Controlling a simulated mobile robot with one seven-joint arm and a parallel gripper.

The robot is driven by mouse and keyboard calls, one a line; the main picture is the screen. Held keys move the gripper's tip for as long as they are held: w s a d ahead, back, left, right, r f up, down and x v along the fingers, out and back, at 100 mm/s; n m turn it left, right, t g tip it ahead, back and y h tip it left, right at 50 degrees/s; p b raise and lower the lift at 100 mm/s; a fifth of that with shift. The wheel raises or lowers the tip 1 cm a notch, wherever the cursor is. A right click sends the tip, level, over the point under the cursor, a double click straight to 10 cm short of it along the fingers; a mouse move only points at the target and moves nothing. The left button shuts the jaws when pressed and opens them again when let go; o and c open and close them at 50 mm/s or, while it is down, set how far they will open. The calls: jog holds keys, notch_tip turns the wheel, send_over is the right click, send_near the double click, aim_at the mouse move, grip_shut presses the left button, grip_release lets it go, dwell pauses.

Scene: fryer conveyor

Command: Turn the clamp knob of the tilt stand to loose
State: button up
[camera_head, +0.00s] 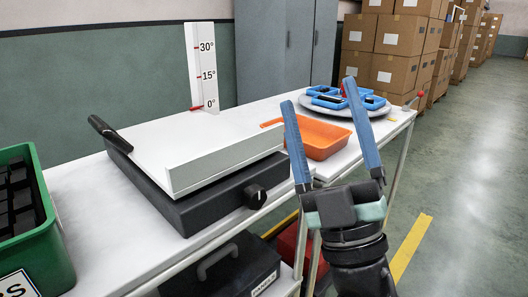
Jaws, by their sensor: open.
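The tilt stand (200,207) sits on the white table, with a black base and a white plate on top. A black clamp knob (256,196) is on the right end of its front face; its setting is too small to read. A black lever (110,134) sticks out at its left. A white scale (202,70) behind it is marked 0°, 15° and 30°, with a red pointer at 0°. My gripper (318,93) is open and empty, to the right of the knob and apart from it, its blue fingers pointing up in the picture.
An orange tray (318,155) stands right of the stand. Beyond it is a round grey plate (376,108) with blue parts. A green crate (48,215) with black pieces is at the left. A black case (230,268) is below the table. Floor at the right is clear.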

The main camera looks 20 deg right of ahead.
notch_tip(320, 180, down, 3)
jog(key=w+d+n+g+y+p, duration=0.2)
jog(key=n+g+y+p, duration=0.25)
jog(key=p, duration=0.35)
jog(key=g+y+p, duration=0.2)
jog(key=g+p, duration=0.7)
jog(key=p, duration=0.3)
send_near(258, 200)
jog(key=shift+m+t+h, duration=0.25)
jog(key=shift+m, duration=0.1)
jog(key=b+x, duration=0.1)
jog(key=x, duration=0.7)
jog(key=shift+a, duration=0.25)
grip_shut()
